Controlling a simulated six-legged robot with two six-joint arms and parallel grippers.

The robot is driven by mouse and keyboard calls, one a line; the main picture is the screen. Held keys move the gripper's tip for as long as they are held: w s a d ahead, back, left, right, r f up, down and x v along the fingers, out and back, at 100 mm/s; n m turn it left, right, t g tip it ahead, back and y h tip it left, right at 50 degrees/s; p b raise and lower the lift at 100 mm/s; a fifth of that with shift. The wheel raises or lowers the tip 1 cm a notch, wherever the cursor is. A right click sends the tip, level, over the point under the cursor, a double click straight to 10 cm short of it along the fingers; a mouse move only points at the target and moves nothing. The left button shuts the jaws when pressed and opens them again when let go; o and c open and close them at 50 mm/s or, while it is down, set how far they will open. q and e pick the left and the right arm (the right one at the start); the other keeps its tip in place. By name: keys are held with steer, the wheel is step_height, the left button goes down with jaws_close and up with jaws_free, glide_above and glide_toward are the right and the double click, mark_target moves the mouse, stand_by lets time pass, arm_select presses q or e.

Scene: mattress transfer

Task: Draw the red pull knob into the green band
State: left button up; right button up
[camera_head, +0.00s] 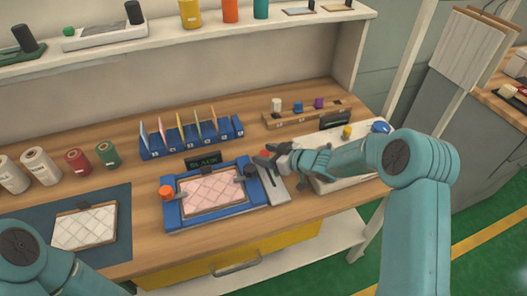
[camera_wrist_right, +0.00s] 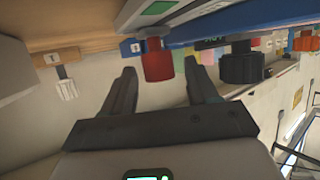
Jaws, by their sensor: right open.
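The red pull knob (camera_wrist_right: 157,62) shows in the right wrist view between the tips of my right gripper's fingers (camera_wrist_right: 162,76), with gaps to both sides. A small red part of it shows in the head view (camera_head: 265,154), partly hidden by the gripper. My right gripper (camera_head: 264,162) is open at the right end of the blue fixture (camera_head: 172,215). The green band (camera_wrist_right: 160,8) shows on a pale plate just above the knob in the wrist view. I cannot make it out in the head view. My left gripper is out of view.
A black knob (camera_wrist_right: 242,64) and an orange knob (camera_head: 166,193) sit on the fixture around a pink quilted pad (camera_head: 210,192). A blue card rack (camera_head: 190,147) stands behind. A white tray (camera_head: 340,184) lies under my right forearm.

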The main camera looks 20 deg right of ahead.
steer(key=shift+w+a+f, duration=0.3)
steer(key=shift+w, duration=0.2)
steer(key=shift+s+r, duration=0.1)
steer(key=c, duration=0.5)
jaws_close()
